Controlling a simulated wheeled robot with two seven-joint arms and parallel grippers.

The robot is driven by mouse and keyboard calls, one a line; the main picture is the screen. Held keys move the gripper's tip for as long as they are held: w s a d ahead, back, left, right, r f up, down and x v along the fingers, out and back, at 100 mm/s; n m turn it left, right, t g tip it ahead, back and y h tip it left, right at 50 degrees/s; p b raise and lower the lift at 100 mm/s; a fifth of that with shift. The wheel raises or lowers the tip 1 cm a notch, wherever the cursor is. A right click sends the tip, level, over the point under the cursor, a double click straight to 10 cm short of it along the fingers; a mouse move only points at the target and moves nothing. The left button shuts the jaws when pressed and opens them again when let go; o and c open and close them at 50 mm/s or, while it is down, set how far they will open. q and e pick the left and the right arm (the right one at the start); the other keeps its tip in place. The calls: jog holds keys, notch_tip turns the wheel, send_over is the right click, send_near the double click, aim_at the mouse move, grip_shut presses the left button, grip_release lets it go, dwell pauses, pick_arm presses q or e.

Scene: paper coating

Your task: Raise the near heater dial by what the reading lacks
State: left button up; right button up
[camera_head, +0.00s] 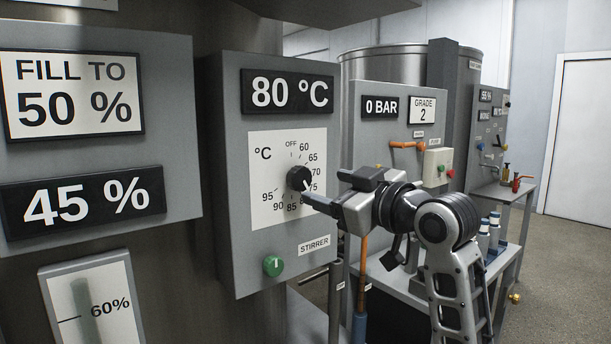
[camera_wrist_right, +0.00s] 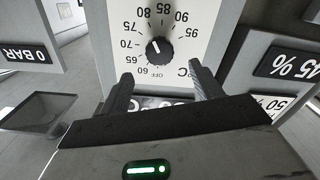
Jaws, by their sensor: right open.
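The heater dial (camera_head: 299,178) is a round black knob on a white °C scale plate (camera_head: 262,175), marked OFF and 60 to 95. A black sign above it reads 80 °C (camera_head: 287,92). In the right wrist view the dial (camera_wrist_right: 159,50) shows upside down, its white mark pointing roughly towards 75 to 80; the exact value is unclear. My right gripper (camera_head: 308,194) is beside the dial in the head view and hides part of the scale. In the right wrist view the open fingers (camera_wrist_right: 162,68) are spread on either side below the dial, with nothing between them. My left gripper is not in view.
A green knob (camera_head: 273,266) sits below the scale, near a STIRRER label (camera_head: 314,244). Left is a panel with FILL TO 50 % (camera_head: 72,95) and 45 % (camera_head: 80,202). Right is a panel with 0 BAR (camera_head: 381,107) and an orange handle (camera_head: 406,145).

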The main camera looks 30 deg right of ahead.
aim_at(303, 179)
jog(key=w, duration=0.5)
jog(key=w+p, duration=0.1)
jog(key=w, duration=0.1)
jog(key=shift+w+a, duration=0.25)
jog(key=shift+a, duration=0.05)
jog(key=c, duration=1)
